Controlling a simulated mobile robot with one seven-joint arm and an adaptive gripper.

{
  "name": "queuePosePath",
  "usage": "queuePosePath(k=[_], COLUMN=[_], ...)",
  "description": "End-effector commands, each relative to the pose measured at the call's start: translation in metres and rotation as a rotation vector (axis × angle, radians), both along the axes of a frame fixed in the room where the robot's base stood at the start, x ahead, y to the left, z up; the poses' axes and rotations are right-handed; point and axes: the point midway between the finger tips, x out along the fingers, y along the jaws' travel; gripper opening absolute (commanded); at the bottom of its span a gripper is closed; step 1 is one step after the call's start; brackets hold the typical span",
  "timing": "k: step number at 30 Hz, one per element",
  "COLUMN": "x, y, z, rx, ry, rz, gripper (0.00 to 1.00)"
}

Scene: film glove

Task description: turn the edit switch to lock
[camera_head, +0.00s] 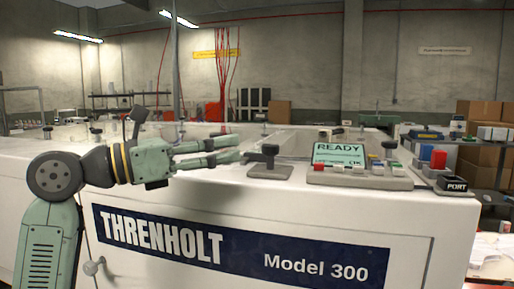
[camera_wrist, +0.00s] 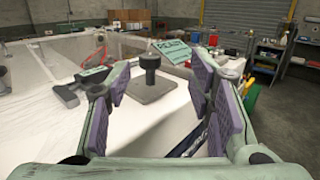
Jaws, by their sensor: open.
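A dark knob on a short post (camera_head: 270,152) stands upright on a grey square plate on top of the white Threnholt machine. It may be the edit switch, but I can read no edit or lock label. In the wrist view the knob (camera_wrist: 150,62) appears between my fingers and beyond them. My gripper (camera_head: 237,148) is open and empty, pointing right, just left of the knob and apart from it. The wrist view also shows my spread fingers (camera_wrist: 160,88). A control panel (camera_head: 360,180) with a green READY screen (camera_head: 339,154) stands right of the knob.
A PORT block (camera_head: 457,185) and a red block (camera_head: 439,159) stand at the machine's right end. The machine's white top (camera_wrist: 60,130) has bare room at the front left. Clear-walled enclosures (camera_wrist: 75,52) lie behind. Shelves and boxes (camera_head: 482,165) stand further right.

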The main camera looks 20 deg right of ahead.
Motion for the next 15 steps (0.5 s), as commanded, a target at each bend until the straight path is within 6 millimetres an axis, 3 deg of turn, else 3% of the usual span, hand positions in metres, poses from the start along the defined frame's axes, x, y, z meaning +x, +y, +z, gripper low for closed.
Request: queuePosePath(k=[3, 8, 15], x=[0.014, 0.018, 0.026], y=[-0.009, -0.027, -0.072], z=[-0.014, -0.015, -0.013], rx=[0.081, 0.09, 0.085], ry=[0.009, 0.011, 0.011], rz=[0.022, 0.022, 0.02], gripper=[0.48, 0.48, 0.48])
